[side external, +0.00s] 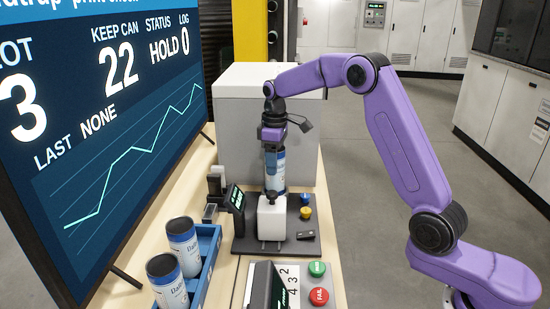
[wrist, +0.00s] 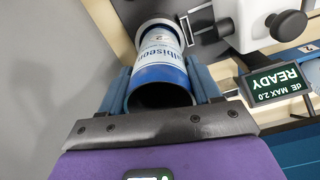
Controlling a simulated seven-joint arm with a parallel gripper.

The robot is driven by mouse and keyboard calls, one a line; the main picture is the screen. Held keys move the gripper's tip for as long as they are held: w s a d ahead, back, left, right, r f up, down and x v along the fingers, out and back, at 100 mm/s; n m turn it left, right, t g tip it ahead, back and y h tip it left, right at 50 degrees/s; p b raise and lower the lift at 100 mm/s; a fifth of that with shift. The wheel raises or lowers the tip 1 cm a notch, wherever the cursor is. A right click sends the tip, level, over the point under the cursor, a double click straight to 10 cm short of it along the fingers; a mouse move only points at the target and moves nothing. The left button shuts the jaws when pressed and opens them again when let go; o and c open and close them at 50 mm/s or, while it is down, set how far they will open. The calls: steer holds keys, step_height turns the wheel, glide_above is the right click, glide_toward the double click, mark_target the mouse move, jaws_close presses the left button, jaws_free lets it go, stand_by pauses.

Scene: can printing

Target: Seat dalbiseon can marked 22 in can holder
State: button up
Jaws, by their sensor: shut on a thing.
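My gripper (side external: 273,150) points down and is shut on a white and blue dalbiseon can (side external: 275,178), with one finger on each side. The can stands upright behind a white block with a dark knob (side external: 271,218), on a dark base plate (side external: 244,243). The block hides the can's lower end in the side view. In the wrist view the can (wrist: 163,60) sits between my blue fingers, and its small number mark is too small to read surely. The white block (wrist: 252,22) is beside it. I cannot tell whether the can touches the holder.
Two more cans (side external: 183,245) stand in a blue rack (side external: 208,250) at the front left. A small display (wrist: 277,82) reads "dE MAX 2.0 READY". Yellow and blue knobs (side external: 305,205) are right of the block. The large screen (side external: 110,110) says keep can 22, status hold.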

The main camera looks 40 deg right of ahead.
steer(key=shift+f, duration=1)
steer(key=o, duration=1.3)
step_height(320, 180, up, 17)
steer(key=shift+r, duration=0.2)
